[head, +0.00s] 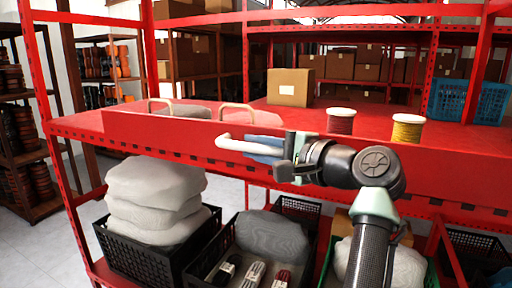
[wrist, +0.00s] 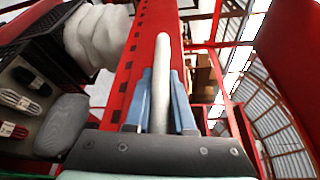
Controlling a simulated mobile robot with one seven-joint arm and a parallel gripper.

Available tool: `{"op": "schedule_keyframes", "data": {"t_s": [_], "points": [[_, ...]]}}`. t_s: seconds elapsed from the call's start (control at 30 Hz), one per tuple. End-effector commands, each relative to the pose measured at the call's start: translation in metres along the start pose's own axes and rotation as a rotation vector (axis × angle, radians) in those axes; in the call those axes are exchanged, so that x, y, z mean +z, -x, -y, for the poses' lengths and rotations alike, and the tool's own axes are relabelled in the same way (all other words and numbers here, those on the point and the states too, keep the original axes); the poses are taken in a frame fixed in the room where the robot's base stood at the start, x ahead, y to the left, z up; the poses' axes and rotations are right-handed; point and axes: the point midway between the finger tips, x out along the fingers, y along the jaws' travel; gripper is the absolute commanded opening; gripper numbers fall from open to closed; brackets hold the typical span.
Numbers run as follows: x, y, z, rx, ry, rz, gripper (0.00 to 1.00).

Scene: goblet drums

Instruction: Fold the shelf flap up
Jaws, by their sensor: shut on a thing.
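The shelf's red front panel (head: 185,129), which looks like the flap, stands upright along the front edge of the red shelf deck. My gripper (head: 272,148) is in front of this panel, near its right part. Its blue fingers (wrist: 160,98) are shut on a pale rounded bar (head: 240,146), which runs out to the left in the head view. In the wrist view the bar (wrist: 162,62) points away between the fingers, beside the red shelf edge. I cannot tell how the bar joins the panel. My gripper hides part of the panel.
Two thread spools, one dark red (head: 341,121) and one yellow (head: 407,129), stand on the deck behind my arm. A cardboard box (head: 291,87) and a blue crate (head: 468,101) are further back. Below are black crates (head: 150,250) with grey sacks (head: 153,190).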

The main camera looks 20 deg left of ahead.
Motion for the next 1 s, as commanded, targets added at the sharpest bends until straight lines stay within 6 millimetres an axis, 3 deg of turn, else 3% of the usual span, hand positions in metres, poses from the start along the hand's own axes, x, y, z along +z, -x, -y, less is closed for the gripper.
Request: {"op": "schedule_keyframes", "data": {"t_s": [0.1,0.13,0.27,0.67,0.77,1.0], "points": [[0.0,0.001,0.002,-0.004,0.003,-0.002,0.0],[0.0,0.001,0.002,-0.005,0.003,-0.002,0.28],[0.0,0.001,0.002,-0.004,0.003,-0.001,0.51],[-0.001,0.007,0.0,-0.005,0.004,-0.003,0.52],[-0.002,0.02,-0.002,-0.006,0.005,-0.004,0.52],[-0.002,0.071,-0.004,-0.006,0.007,-0.005,0.52]]}}
